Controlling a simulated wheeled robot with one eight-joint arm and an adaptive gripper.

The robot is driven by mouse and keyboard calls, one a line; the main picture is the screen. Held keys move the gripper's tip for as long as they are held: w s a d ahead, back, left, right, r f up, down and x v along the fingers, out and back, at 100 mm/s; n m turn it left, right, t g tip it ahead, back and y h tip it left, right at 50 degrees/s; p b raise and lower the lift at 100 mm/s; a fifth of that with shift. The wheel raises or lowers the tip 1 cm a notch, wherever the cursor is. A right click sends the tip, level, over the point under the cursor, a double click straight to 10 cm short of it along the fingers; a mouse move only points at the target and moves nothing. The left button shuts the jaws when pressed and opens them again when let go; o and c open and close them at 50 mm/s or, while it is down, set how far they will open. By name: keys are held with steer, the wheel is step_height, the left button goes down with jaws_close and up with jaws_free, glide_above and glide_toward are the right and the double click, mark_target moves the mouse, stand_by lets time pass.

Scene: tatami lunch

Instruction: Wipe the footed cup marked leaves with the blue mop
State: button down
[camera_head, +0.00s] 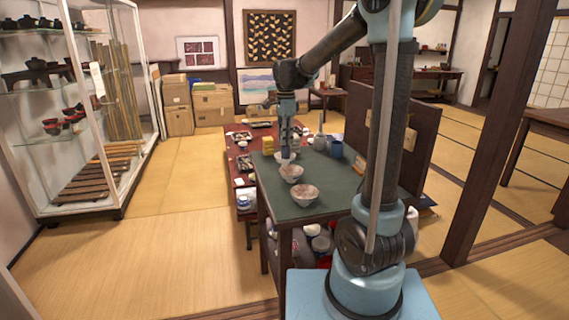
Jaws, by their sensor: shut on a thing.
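My gripper (286,145) points down over the far left part of the green-topped table (328,184). It is shut on a small item, dark blue above and pale below, which looks like the blue mop (285,154). The mop's lower end is at a pale bowl-like cup (279,157); I cannot tell whether they touch. A second pale cup (291,174) stands nearer, and a larger patterned one (305,195) stands nearest. The markings are too small to tell which cup bears leaves.
A blue mug (336,149) and a grey jar (320,142) stand at the table's back. A low red table (236,170) with dishes lies behind and to the left. A glass cabinet (85,110) stands at left. Tatami floor (150,240) is clear between.

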steer(key=n, duration=0.6)
steer(key=shift+w+d, duration=0.1)
steer(key=shift+d, duration=0.15)
steer(key=m, duration=0.7)
steer(key=shift+w+a, duration=0.1)
steer(key=shift+a, duration=0.15)
steer(key=m, duration=0.6)
steer(key=shift+w+a+m, duration=0.1)
steer(key=shift+a+m, duration=0.1)
steer(key=shift+m, duration=0.2)
steer(key=shift+r, duration=0.15)
steer(key=shift+r, duration=4.7)
